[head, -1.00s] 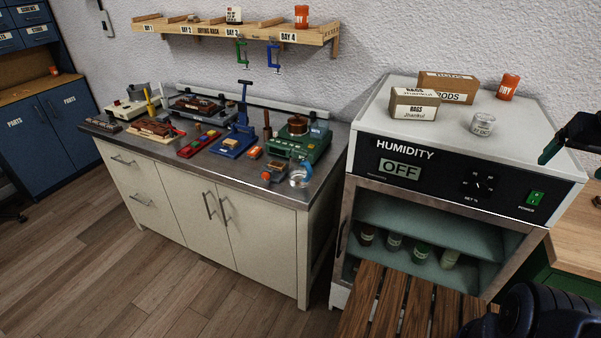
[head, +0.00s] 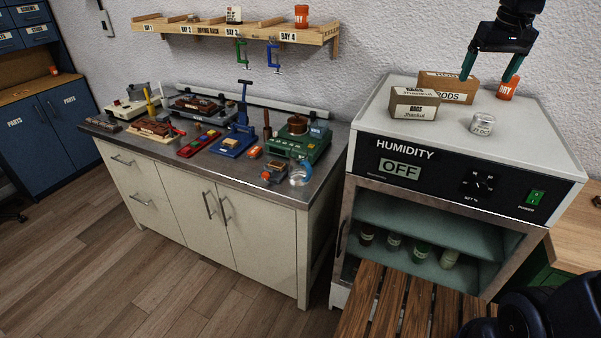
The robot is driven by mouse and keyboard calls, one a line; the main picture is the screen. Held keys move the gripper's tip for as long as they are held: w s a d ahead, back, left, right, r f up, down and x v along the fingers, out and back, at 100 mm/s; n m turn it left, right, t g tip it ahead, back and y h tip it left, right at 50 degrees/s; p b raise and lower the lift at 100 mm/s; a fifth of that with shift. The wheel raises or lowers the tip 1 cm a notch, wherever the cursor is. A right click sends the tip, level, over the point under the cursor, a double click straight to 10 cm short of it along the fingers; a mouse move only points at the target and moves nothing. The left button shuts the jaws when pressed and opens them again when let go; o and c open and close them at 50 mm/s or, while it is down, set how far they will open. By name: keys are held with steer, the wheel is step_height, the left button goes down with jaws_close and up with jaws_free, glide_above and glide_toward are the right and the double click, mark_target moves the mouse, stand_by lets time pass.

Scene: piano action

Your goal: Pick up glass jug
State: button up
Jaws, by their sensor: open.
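A small clear glass vessel, which looks like the glass jug (head: 299,175), stands near the front right corner of the grey-topped counter. Its fine shape is too small to make out. My gripper (head: 489,76) hangs at the upper right, fingers down and spread apart, with nothing between them. It appears over the top of the humidity cabinet, in front of the wall, far to the right of the jug. Its tips overlap a cardboard box and an orange cup in the picture; I cannot tell the gap.
The humidity cabinet (head: 470,150) carries cardboard boxes (head: 414,103), an orange cup (head: 508,88) and a labelled jar (head: 483,123). A green machine (head: 300,138) and small orange-and-grey tools stand close to the jug. A wooden shelf (head: 240,32) with clamps hangs above the counter.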

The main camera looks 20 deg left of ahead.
steer(key=w+a+n, duration=0.2)
steer(key=w+a, duration=0.1)
steer(key=a, duration=0.8)
steer(key=n+g, duration=0.3)
steer(key=n, duration=0.2)
glide_above(300, 160)
steer(key=w+a, duration=0.1)
steer(key=w, duration=0.1)
step_height(300, 160, down, 26)
steer(key=shift+h, duration=0.4)
steer(key=shift+w+f, duration=0.1)
steer(key=shift+f, duration=5.4)
steer(key=shift+r, duration=0.1)
steer(key=c, duration=1.8)
steer(key=shift+r, duration=0.15)
step_height(300, 160, up, 20)
steer(key=shift+f, duration=0.2)
